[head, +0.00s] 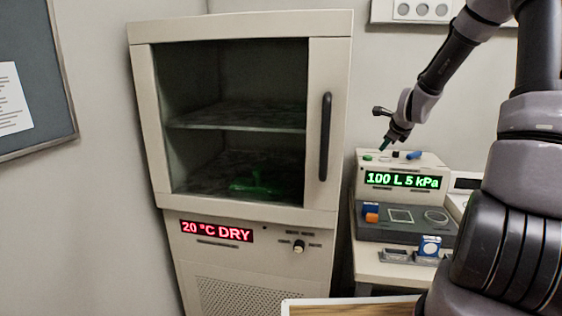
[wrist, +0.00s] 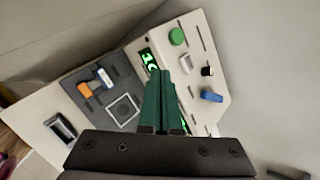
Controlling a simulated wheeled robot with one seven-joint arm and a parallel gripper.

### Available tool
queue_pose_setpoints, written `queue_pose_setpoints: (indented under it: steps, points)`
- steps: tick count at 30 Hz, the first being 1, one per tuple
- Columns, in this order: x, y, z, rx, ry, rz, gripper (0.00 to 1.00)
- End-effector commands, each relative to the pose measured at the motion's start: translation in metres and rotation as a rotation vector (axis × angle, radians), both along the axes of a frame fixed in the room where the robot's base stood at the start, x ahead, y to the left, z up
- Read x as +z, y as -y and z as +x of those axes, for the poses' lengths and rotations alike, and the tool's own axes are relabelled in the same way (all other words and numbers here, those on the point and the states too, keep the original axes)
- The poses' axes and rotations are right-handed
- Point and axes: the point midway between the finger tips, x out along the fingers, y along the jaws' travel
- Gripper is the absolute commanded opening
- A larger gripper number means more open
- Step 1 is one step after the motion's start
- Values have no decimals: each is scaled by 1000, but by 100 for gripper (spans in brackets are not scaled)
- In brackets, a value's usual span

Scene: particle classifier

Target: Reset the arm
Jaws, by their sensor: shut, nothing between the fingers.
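My gripper (head: 384,144) is at the end of my arm, above the top of the device with the green display in the head view. Its green fingers also show in the wrist view (wrist: 167,75), lying together with nothing between them. The device (head: 403,163) reads "100 L 5 kPa" in the head view. In the wrist view its top carries a green button (wrist: 177,36), a black knob (wrist: 207,71) and a blue part (wrist: 211,96). The fingers cover part of the display in the wrist view. Whether the fingertips touch the device is unclear.
A drying cabinet (head: 330,60) with a closed glass door stands to the left, its display reading "20 °C DRY". A green object (head: 258,186) lies inside. A blue-and-white item (head: 430,246) stands at the front of the bench. A wooden-topped surface (head: 350,308) is nearest below.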

Motion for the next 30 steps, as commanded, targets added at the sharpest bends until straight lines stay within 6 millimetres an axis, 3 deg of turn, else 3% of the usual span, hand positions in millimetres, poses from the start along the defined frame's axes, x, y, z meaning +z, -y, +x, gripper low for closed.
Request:
queue_pose_setpoints:
  steps: [8, 17, 23, 30]
  points:
    - [25, -17, -18, 139, -16, -123, 0]
    - [73, -47, -64, 410, -44, -361, 0]
    - [124, -76, -132, 710, -61, -614, 0]
    - [172, -99, -234, 1075, -49, -883, 0]
